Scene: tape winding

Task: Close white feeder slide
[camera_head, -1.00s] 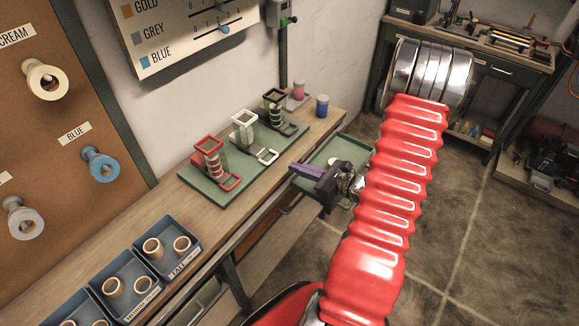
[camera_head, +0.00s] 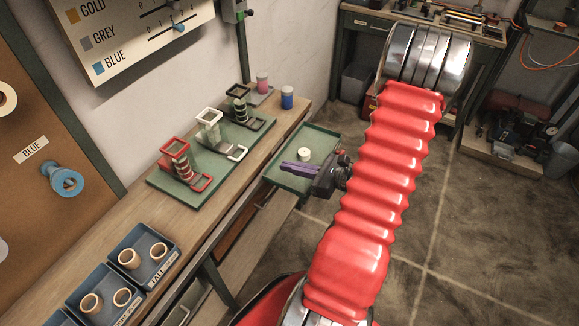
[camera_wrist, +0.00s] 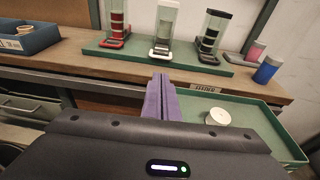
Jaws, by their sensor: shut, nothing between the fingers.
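The white feeder (camera_head: 209,127) stands in the middle of three feeders on a green base plate. Its white slide (camera_head: 237,152) sticks out at the front, toward the bench edge. It also shows in the wrist view as a clear tube with a white frame (camera_wrist: 165,22); its slide (camera_wrist: 160,47) lies low at its front. My gripper (camera_head: 285,166) has purple fingers held together, empty, over the green tray beside the bench. In the wrist view the fingers (camera_wrist: 160,82) point toward the white feeder, apart from it.
The red feeder (camera_head: 175,160) and black feeder (camera_head: 239,102) stand on either side. The green tray (camera_head: 322,142) holds a small cream piece (camera_head: 304,154). Pink (camera_head: 262,84) and blue (camera_head: 287,98) cylinders stand at the bench's far end. Blue bins (camera_head: 142,252) hold rings at the near end.

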